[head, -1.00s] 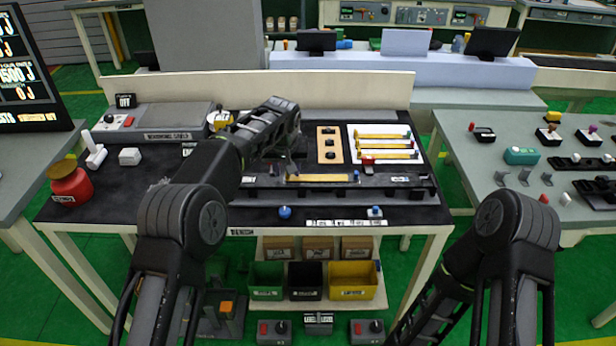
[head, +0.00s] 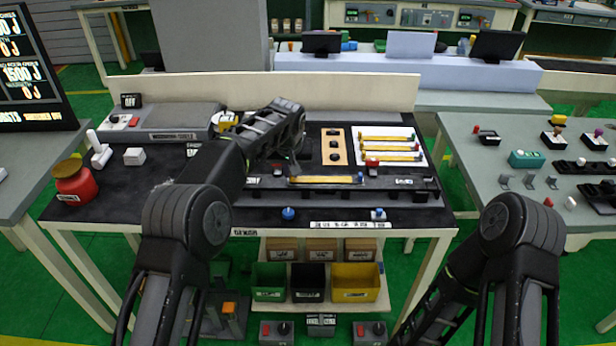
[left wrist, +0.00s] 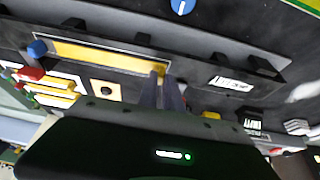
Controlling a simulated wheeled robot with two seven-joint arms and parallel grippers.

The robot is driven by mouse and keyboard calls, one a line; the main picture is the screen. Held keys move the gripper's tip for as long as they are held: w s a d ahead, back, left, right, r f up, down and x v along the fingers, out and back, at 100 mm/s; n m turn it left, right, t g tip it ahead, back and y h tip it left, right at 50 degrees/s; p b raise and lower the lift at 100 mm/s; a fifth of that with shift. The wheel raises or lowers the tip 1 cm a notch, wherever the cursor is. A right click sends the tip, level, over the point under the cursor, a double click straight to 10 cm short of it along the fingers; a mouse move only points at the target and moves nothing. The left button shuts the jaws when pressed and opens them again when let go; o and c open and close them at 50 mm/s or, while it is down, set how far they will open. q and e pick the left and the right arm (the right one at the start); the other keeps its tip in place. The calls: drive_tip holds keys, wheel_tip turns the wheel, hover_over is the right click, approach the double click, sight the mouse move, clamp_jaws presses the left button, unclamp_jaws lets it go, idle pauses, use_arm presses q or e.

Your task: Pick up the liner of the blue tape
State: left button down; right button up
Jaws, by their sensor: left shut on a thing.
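A yellow strip (head: 327,180) with a blue tab (head: 361,178) at its right end lies along the dark rail fixture on the black bench. In the left wrist view the same strip (left wrist: 100,56) runs to the left, with the blue tab (left wrist: 37,48) at its far end. My left gripper (left wrist: 160,78) is shut on the strip's untabbed end, where a small orange-yellow piece shows at the fingertips. The strip still lies along the rail. In the head view, my left forearm partly hides this gripper. My right arm shows at lower right, but its gripper is out of view.
A white panel (head: 422,134) with several tabbed yellow strips and a tan block with black holes (head: 334,158) lie behind the rail (head: 400,197). A red jar (head: 74,184) stands at left. Bins (head: 355,295) sit below the bench.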

use_arm(q)
wheel_tip(320, 180, up, 10)
idle(0.6)
drive_tip(key=shift+r, duration=0.15)
idle(0.4)
drive_tip(key=shift+r+p, duration=1.9)
drive_tip(key=shift+r, duration=0.95)
